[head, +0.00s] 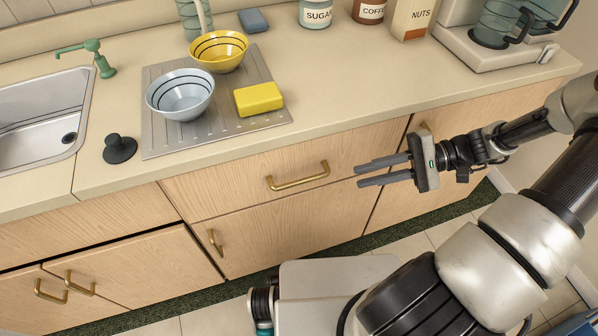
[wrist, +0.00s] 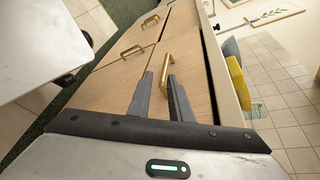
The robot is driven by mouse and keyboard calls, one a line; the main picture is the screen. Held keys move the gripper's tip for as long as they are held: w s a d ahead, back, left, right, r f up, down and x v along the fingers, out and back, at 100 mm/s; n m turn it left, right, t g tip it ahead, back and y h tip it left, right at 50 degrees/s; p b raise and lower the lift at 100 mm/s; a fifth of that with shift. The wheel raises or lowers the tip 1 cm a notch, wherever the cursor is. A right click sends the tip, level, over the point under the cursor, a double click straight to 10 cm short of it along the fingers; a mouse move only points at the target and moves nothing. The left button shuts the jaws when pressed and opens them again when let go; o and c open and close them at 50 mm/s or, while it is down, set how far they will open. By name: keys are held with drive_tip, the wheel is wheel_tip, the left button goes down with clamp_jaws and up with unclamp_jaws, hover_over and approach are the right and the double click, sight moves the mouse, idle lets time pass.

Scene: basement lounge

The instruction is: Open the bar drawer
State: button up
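The bar drawer (head: 240,182) is a light wood front under the counter, and it looks shut. Its brass bar handle (head: 298,177) runs across the middle of the front. My gripper (head: 358,176) is to the right of the handle in the head view, with its two dark fingers apart, empty and pointing left. In the wrist view the handle (wrist: 166,72) shows beyond and between the open fingertips, partly covered by them. I see no contact with the handle, and the exact distance to it is hard to tell.
The counter (head: 350,110) overhangs the drawer, with a yellow sponge (head: 258,98), a blue bowl (head: 180,94) and a yellow bowl (head: 219,50) on a drainboard. A lower door (head: 290,232) with its own brass handle (head: 215,242) is below. Floor tiles (head: 410,240) show in front.

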sight(305, 182)
drive_tip(key=shift+m+t+y, duration=0.4)
drive_tip(key=shift+t+y, duration=0.1)
drive_tip(key=shift+t, duration=0.1)
drive_tip(key=b+x, duration=0.1)
drive_tip(key=x, duration=0.4)
drive_tip(key=b+x, duration=0.1)
drive_tip(key=x, duration=0.5)
drive_tip(key=w+b+x, duration=0.1)
drive_tip(key=x, duration=0.5)
drive_tip(key=shift+f, duration=0.4)
clamp_jaws()
